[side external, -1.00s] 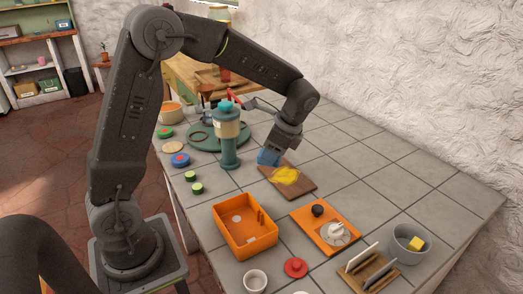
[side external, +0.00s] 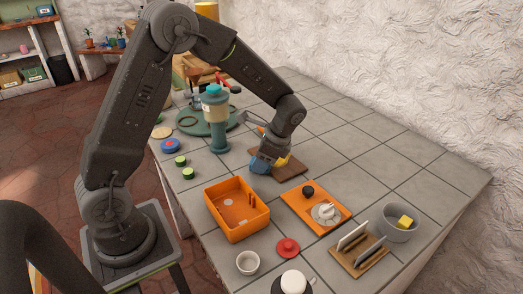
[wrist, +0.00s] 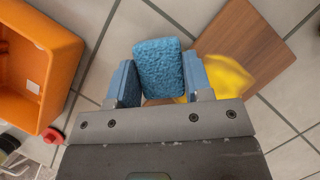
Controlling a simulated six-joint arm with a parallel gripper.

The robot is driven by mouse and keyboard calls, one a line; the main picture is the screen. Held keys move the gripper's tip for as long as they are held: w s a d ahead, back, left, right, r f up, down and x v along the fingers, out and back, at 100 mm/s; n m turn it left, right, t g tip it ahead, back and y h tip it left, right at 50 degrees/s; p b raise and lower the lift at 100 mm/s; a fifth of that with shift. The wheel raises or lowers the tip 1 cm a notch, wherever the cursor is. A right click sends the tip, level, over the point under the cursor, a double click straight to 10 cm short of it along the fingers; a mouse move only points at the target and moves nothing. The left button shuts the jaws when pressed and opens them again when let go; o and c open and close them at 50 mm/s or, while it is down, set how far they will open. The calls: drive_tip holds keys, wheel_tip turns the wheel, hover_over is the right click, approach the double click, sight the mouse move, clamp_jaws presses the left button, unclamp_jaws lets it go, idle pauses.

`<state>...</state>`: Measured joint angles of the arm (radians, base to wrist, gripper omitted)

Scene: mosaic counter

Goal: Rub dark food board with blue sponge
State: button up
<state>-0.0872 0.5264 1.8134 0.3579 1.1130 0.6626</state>
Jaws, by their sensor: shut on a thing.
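The blue sponge (wrist: 160,72) is held between the two blue fingers of my gripper (wrist: 160,85), seen in the wrist view. In the side view my gripper (side external: 262,164) is low over the left, near edge of the brown wooden board (side external: 292,170); the sponge cannot be told from the blue fingers there. The board (wrist: 235,38) lies flat on the tiles in the wrist view, with a yellow smear (wrist: 225,76) just right of the sponge. My gripper hides part of the smear. I cannot tell whether the sponge touches the board.
An orange bin (side external: 237,209) and an orange tray (side external: 316,209) stand nearer the camera. A teal-topped dispenser (side external: 216,118) stands left of my gripper. A rack (side external: 359,252) and grey bowl (side external: 399,224) are at the right. Bare tiles lie behind and right of the board.

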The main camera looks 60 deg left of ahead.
drive_tip(key=shift+w, duration=6.15)
drive_tip(key=shift+s, duration=6.25)
drive_tip(key=shift+a, duration=1.15)
drive_tip(key=shift+w+d, duration=0.15)
drive_tip(key=shift+w, duration=6.05)
drive_tip(key=shift+s, duration=6.05)
drive_tip(key=shift+s+r, duration=0.15)
wheel_tip(320, 180, up, 8)
drive_tip(key=shift+f, duration=0.2)
drive_tip(key=shift+r, duration=0.2)
